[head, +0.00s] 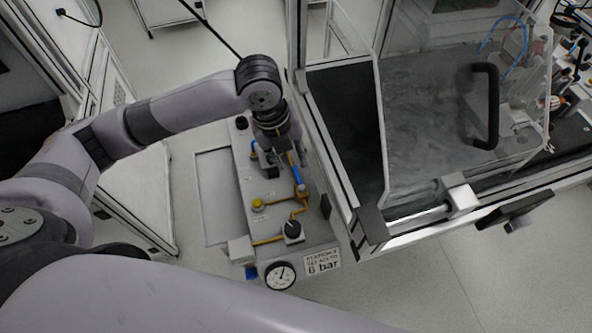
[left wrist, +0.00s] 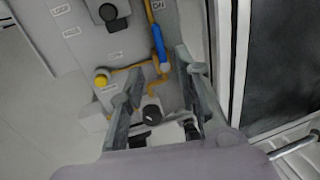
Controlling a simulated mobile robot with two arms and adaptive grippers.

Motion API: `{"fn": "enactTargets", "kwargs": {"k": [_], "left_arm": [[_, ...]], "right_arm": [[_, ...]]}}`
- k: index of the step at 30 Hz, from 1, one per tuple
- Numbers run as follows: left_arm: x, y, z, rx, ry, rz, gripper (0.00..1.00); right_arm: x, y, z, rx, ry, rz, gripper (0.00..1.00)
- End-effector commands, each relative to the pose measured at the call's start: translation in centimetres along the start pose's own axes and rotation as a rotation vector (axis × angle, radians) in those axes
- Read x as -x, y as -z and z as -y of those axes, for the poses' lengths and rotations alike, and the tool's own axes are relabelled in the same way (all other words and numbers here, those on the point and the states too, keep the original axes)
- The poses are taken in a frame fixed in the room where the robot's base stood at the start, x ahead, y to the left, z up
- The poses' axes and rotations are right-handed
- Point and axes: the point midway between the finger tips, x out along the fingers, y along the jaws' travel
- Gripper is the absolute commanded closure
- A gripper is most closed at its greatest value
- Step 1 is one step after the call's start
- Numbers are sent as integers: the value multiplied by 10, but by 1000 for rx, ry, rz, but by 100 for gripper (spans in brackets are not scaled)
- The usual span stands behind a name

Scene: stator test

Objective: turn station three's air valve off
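The station panel (head: 222,190) is a grey box with yellow pipes, and its sign (head: 322,262) appears to read station 3, 6 bar. A blue lever handle (head: 295,168) sits on the yellow pipe at the panel's right side. In the left wrist view the blue handle (left wrist: 158,42) lies roughly in line with the pipe. My left gripper (head: 270,160) is above the panel, just left of the handle. In the left wrist view its fingers (left wrist: 160,66) are apart with nothing held between them; the handle shows beyond their tips. My right gripper is not in view.
A yellow knob (head: 257,204), a black knob (head: 292,230) and a round gauge (head: 280,274) are on the panel's near part. A framed glass enclosure (head: 430,110) with a black handle (head: 486,105) stands close on the right. Floor is open at the lower right.

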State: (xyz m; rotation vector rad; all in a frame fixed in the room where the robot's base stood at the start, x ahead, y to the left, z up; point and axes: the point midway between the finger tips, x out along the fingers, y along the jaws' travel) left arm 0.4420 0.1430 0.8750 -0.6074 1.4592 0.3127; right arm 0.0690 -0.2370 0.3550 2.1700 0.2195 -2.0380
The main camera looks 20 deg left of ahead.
Motion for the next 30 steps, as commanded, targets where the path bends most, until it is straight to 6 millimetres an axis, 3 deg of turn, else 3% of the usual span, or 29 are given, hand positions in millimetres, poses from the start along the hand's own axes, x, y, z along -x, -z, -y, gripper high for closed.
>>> {"fn": "enactTargets", "kwargs": {"k": [6, 12, 24, 30], "left_arm": [[-45, 1, 0, 1, -1, -2, 69], [-68, 0, 0, 1, 0, -1, 69], [-75, 0, 0, -1, 1, 1, 70], [-75, 0, 0, 0, 1, 1, 83]], "right_arm": [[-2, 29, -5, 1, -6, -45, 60], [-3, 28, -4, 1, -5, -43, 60], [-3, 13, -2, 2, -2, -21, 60], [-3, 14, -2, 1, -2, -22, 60]]}}
